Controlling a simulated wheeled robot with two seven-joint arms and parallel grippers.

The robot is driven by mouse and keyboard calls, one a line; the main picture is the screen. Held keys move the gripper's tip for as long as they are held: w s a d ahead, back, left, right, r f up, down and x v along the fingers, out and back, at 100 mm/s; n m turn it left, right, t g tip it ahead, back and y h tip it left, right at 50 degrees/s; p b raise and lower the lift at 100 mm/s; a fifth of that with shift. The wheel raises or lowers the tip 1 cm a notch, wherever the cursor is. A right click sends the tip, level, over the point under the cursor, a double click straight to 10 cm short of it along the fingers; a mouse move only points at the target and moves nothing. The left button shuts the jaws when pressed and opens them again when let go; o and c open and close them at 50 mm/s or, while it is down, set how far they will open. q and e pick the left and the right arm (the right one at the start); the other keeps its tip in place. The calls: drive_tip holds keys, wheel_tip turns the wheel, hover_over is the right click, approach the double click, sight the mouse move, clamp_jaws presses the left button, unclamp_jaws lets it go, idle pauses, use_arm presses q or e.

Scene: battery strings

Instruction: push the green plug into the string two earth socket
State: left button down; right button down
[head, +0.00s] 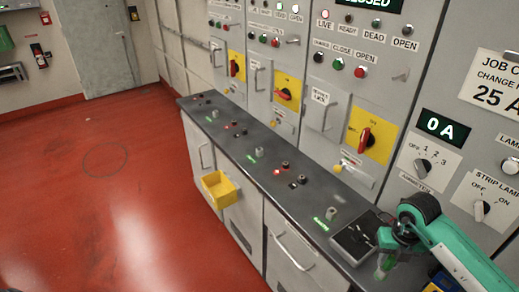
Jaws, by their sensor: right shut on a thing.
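My right gripper (388,258) is at the lower right, at the end of a green arm, just above the near right end of the dark counter. It is shut on a small green thing, which looks like the green plug (382,270); the fingers hide part of it. Sockets and small knobs stand in groups along the counter, among them a dark pair (290,181) and a grey one (331,213). The labels are too small to read, so I cannot tell which is the string two earth socket. The plug is apart from these groups. My left gripper is not in view.
A dark square tray (344,245) lies on the counter beside my gripper. A yellow bin (219,194) hangs on the counter's front. Grey panels with red handles (365,138) rise behind the counter. The red floor (90,210) at left is clear.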

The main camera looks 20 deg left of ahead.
drive_tip(key=shift+r+p, duration=0.9)
drive_tip(key=shift+r, duration=0.9)
drive_tip(key=shift+r+p, duration=1.2)
drive_tip(key=shift+r, duration=1.25)
drive_tip(key=shift+f, duration=0.1)
